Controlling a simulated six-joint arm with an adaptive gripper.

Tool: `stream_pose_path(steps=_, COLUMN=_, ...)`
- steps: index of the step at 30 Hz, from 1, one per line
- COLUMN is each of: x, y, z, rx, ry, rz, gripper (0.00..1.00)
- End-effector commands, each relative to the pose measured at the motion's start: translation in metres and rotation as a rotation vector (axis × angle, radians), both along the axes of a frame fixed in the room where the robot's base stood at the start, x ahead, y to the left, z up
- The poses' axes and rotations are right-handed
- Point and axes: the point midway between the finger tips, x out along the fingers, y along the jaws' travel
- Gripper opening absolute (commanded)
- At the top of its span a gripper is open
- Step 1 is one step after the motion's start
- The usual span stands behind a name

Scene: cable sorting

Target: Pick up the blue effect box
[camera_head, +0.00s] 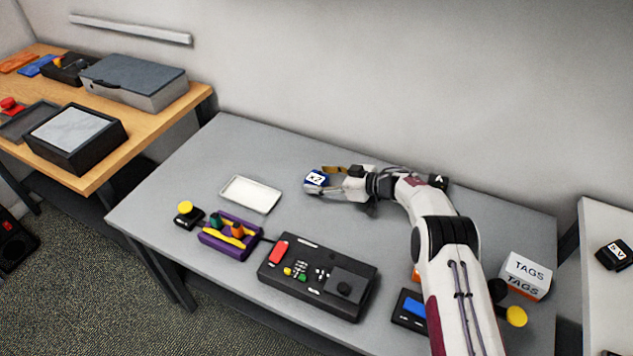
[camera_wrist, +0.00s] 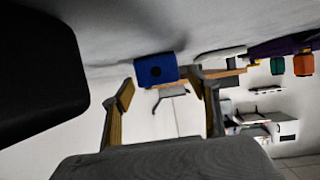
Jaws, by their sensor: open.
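The blue effect box (camera_head: 316,180) sits on the grey table, right of the white tray, with a white label marked "x2" on top. My gripper (camera_head: 326,180) reaches it from the right, its fingers open on either side of the box. A gap shows between the box and the left finger. Whether the other finger touches the box, I cannot tell.
A white tray (camera_head: 250,195), a purple holder (camera_head: 230,236) and a black control panel (camera_head: 318,276) are left and in front of my gripper. A TAGS box (camera_head: 525,275) stands at the right. The table behind the blue box is clear up to the wall.

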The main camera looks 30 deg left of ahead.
Motion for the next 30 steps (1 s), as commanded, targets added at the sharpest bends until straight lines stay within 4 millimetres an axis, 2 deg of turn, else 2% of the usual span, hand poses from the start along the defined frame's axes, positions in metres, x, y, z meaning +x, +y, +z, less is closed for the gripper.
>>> stream_pose_path(steps=19, x=0.0001, y=0.0031, z=-0.0014, rx=-0.001, ry=-0.001, rz=0.0, gripper=0.6)
stream_pose_path(steps=24, x=0.0, y=0.0031, z=-0.0014, rx=-0.001, ry=-0.001, rz=0.0, gripper=0.16)
stream_pose_path(steps=30, x=0.0002, y=0.0032, z=-0.0008, rx=0.0, ry=-0.001, rz=0.0, gripper=0.15)
